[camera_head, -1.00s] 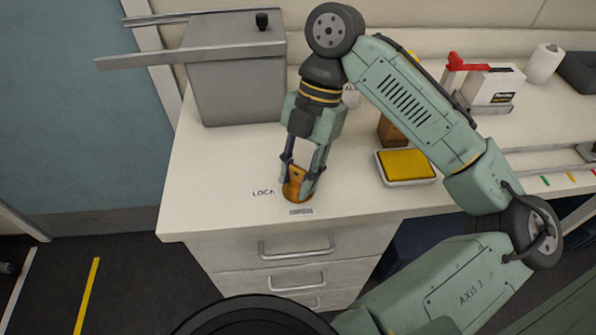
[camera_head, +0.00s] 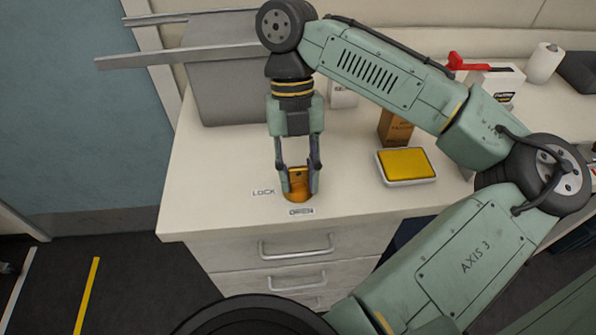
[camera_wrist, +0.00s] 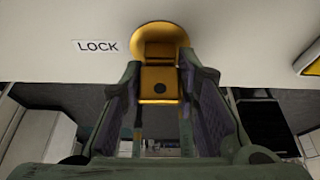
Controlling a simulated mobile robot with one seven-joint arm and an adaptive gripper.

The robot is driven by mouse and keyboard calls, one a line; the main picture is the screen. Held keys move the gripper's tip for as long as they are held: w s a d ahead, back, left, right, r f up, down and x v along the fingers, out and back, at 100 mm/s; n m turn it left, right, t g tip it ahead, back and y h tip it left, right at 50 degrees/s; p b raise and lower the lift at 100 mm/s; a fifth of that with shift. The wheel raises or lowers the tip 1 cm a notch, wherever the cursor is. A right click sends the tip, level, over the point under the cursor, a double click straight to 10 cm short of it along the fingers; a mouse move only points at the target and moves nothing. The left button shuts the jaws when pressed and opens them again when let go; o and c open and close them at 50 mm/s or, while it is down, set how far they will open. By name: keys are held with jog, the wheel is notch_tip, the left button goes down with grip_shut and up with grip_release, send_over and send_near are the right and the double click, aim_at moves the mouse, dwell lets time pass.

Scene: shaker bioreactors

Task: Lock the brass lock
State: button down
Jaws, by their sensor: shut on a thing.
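The brass lock (camera_head: 298,188) sits on the counter top near its front edge. Its round brass base and upright tab also show in the wrist view (camera_wrist: 160,80), at the top centre. My gripper (camera_head: 299,186) reaches down from above, with a finger on each side of the tab, shut on it. A "LOCK" label (camera_head: 263,192) lies on the counter to the left of the lock and shows in the wrist view (camera_wrist: 97,46). A second small label (camera_head: 301,211) lies in front of the lock; its text is too small to read.
A grey box (camera_head: 225,85) with metal bars stands at the back left. A yellow-topped tray (camera_head: 407,165) and a brown box (camera_head: 396,127) are to the right. Drawers with handles (camera_head: 296,249) are below the counter edge.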

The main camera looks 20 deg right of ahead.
jog(key=c, duration=1.2)
grip_release()
jog(key=shift+o, duration=0.2)
jog(key=v, duration=1.2)
